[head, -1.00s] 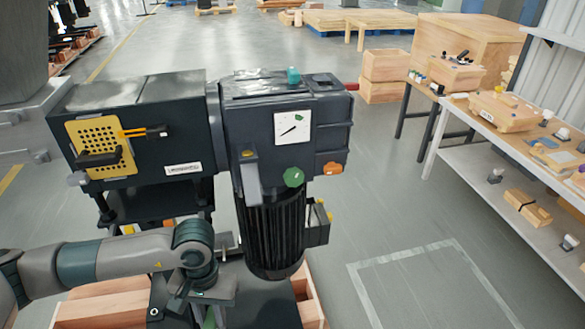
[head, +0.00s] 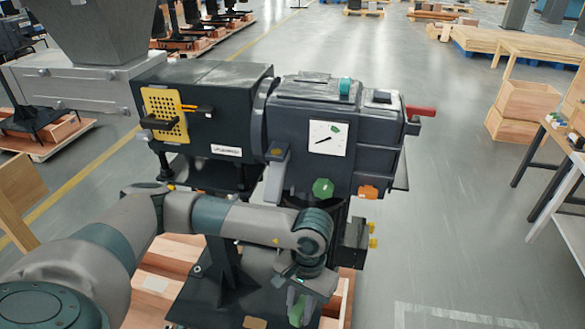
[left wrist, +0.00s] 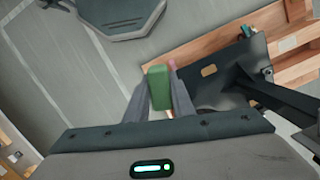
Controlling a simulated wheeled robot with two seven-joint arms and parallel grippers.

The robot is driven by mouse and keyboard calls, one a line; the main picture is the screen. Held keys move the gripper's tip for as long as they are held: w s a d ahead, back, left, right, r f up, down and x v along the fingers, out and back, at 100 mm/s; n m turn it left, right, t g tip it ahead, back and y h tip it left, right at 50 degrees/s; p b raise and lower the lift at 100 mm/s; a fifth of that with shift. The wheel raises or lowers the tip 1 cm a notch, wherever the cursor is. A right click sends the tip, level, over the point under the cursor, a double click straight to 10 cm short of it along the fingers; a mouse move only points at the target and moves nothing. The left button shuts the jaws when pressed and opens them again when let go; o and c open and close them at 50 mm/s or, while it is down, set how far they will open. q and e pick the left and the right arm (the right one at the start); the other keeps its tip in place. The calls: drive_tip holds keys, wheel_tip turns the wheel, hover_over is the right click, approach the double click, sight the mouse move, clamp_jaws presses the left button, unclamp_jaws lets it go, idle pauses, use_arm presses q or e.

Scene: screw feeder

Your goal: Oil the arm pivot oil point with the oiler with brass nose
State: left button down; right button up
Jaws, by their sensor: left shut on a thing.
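My left gripper (head: 298,300) is low in the head view, in front of the machine's lower right side and above its pallet. It is shut on a green block-shaped body (left wrist: 159,88), which looks like the oiler; it also shows in the head view (head: 297,310). A small pinkish tip shows beside it in the left wrist view, but I cannot make out a brass nose. The dark screw feeder machine (head: 335,135) stands behind the gripper, apart from it. A grey lever (head: 277,175) hangs on its front. I cannot tell which spot is the arm pivot oil point. My right gripper is out of view.
The machine carries a green knob (head: 323,188), an orange knob (head: 368,192), a red handle (head: 421,111) and a yellow perforated plate (head: 165,115). A wooden pallet (left wrist: 295,40) lies beneath. A workbench (head: 565,150) and crates stand right. Floor between is clear.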

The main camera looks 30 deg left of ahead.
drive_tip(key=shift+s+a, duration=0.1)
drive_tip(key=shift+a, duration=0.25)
